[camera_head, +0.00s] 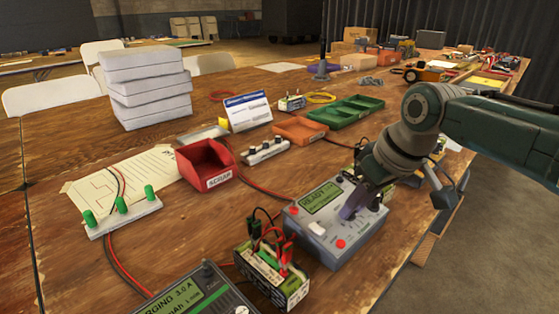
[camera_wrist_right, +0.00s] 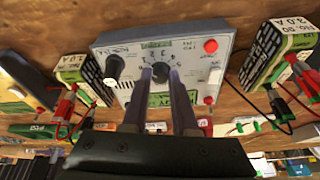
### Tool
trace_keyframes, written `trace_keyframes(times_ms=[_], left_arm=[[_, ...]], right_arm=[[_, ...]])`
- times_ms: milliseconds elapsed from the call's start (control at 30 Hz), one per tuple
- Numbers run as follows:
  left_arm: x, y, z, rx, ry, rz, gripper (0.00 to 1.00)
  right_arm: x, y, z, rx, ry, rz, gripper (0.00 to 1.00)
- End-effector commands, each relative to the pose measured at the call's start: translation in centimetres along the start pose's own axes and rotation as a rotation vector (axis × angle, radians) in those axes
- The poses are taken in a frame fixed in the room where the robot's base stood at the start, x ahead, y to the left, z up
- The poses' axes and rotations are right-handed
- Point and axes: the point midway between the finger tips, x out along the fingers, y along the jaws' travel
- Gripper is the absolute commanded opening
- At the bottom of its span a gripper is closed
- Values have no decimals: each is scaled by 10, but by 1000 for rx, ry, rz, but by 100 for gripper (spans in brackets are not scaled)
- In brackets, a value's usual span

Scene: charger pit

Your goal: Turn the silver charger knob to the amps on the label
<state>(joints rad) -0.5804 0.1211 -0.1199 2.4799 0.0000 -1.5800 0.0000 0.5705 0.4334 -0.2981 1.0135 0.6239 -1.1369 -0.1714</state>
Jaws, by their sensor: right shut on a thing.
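The silver charger (camera_head: 305,236) sits near the table's right edge, green screen facing up. It also shows in the right wrist view (camera_wrist_right: 218,38). My right gripper (camera_head: 350,209) points down onto its panel. In the right wrist view its two fingers (camera_wrist_right: 162,76) stand on either side of the dark dial knob (camera_wrist_right: 160,71), closed on it, inside a ring of printed numbers. The exact number the knob points to is hard to read. A battery pack (camera_wrist_right: 295,40) beside the charger has a label reading 3.0 A. My left gripper is not in view.
A dark charger (camera_head: 225,300) with a green screen reading 3.0 A stands front left. The clipped battery pack (camera_head: 268,278) stands between the chargers. A red bin (camera_head: 205,165), orange tray (camera_head: 300,130) and green tray (camera_head: 345,112) lie farther back. Red and black leads cross the wood.

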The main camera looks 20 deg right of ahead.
Motion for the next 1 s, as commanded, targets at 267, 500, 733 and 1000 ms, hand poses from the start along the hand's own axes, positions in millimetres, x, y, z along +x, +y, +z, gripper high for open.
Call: trace_keyframes(times_ms=[267, 500, 733, 1000], left_arm=[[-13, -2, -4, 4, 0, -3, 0], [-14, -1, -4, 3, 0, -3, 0], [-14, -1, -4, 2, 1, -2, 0], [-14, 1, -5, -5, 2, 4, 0]], right_arm=[[-1, -1, -1, 99, 1, 19, 0], [0, -1, 0, 118, 1, 25, 0], [0, -1, 0, 117, 2, 25, 0], [0, -1, 0, 117, 1, 25, 54]])
